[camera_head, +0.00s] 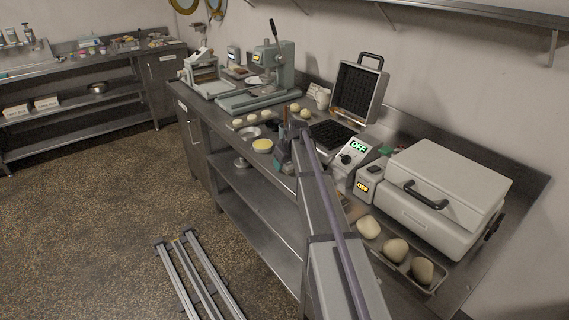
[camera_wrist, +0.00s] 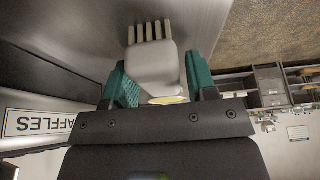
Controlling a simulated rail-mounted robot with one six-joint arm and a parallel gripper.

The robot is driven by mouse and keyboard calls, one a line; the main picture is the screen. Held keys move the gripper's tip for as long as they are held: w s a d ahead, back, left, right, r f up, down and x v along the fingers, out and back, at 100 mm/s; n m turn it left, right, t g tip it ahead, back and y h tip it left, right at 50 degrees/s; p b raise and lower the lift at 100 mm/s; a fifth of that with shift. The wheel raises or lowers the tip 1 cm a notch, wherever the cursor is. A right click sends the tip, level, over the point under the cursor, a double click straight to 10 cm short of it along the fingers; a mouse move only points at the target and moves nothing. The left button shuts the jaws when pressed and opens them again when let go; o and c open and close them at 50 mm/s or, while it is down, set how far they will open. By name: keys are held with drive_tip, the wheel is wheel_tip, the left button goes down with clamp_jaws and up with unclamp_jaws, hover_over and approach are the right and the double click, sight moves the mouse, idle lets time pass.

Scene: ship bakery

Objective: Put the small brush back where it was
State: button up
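The small brush (camera_wrist: 155,65) is pale grey with several thick bristle tufts pointing up in the wrist view. It sits between the two green fingers of my gripper (camera_wrist: 160,82), which press against its sides. In the head view my gripper (camera_head: 284,152) is over the front edge of the steel counter, just right of a small bowl of yellow liquid (camera_head: 262,146). The brush cannot be made out in the head view, where my arm covers part of the counter. A yellow patch shows at the brush's lower end in the wrist view; I cannot tell what it is.
An open waffle iron (camera_head: 358,90) and a closed grey appliance (camera_head: 447,190) stand to the right, both beside OFF displays. A tray (camera_head: 437,286) holds dough balls. A press (camera_head: 270,75) and dough pieces are to the left. A "WAFFLES" label (camera_wrist: 38,122) shows in the wrist view.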

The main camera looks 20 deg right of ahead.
drive_tip(key=shift+o, duration=0.8)
drive_tip(key=shift+r+p, duration=0.3)
drive_tip(key=shift+r, duration=0.05)
drive_tip(key=a+p+v, duration=0.1)
drive_tip(key=p+v, duration=1)
drive_tip(key=v, duration=0.1)
drive_tip(key=s+a+m+g, duration=0.1)
drive_tip(key=s+a+g, duration=0.1)
drive_tip(key=s+a, duration=0.9)
drive_tip(key=s+a+f+m+g, duration=0.1)
drive_tip(key=s+a+g, duration=0.1)
drive_tip(key=s+a, duration=0.9)
drive_tip(key=s, duration=0.7)
drive_tip(key=shift+a+f+g+h, duration=0.3)
drive_tip(key=shift+a+h, duration=0.05)
drive_tip(key=shift+h, duration=0.05)
